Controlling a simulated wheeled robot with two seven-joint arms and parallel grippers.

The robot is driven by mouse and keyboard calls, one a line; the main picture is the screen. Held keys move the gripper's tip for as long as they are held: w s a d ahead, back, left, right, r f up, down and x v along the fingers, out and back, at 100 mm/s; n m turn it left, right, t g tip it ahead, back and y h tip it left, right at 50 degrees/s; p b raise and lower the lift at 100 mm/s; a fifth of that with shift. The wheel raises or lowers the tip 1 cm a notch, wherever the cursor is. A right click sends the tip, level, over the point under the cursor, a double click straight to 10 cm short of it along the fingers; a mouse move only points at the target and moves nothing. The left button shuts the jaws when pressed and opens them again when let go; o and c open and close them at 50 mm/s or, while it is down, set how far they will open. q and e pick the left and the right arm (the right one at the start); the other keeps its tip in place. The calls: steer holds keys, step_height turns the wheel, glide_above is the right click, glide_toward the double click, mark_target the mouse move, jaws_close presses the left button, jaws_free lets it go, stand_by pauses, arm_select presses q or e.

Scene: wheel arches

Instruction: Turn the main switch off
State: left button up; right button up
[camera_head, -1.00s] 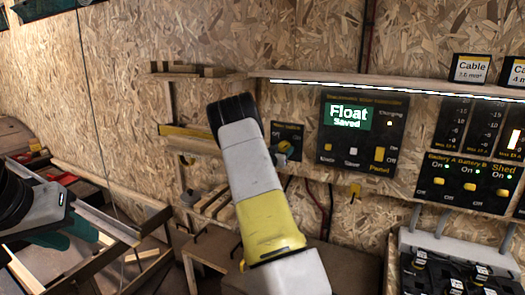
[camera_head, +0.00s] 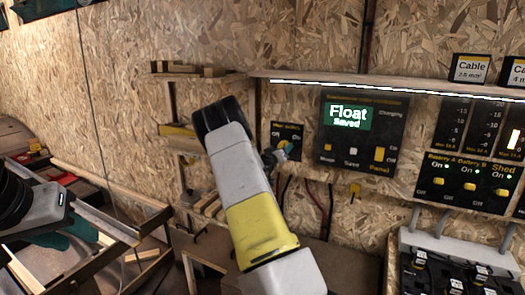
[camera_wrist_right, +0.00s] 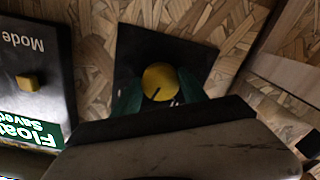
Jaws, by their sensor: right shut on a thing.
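The main switch is a small dark panel (camera_head: 285,130) on the chipboard wall, left of the panel with the "Float" display. My right gripper (camera_head: 280,153) is at its lower part, partly hidden by my right wrist. In the right wrist view the switch's round yellow knob (camera_wrist_right: 160,80) sits between the teal fingers of my right gripper (camera_wrist_right: 157,92), which are shut on it. A dark mark on the knob points down and slightly left in that upside-down view. My left gripper (camera_head: 62,236) is low at the left, away from the switch; its finger gap is unclear.
The "Float" panel (camera_head: 361,135) is close on the right of the switch. A breaker panel (camera_head: 466,183) and a lit shelf edge (camera_head: 350,88) are farther right and above. Small wooden shelves (camera_head: 180,100) stand left of my right arm. Cables hang below.

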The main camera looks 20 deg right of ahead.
steer(key=n, duration=1.2)
steer(key=shift+r, duration=0.1)
steer(key=shift+n, duration=0.4)
steer(key=o, duration=1.4)
steer(key=shift+c, duration=0.2)
steer(key=v, duration=0.8)
steer(key=shift+d, duration=0.1)
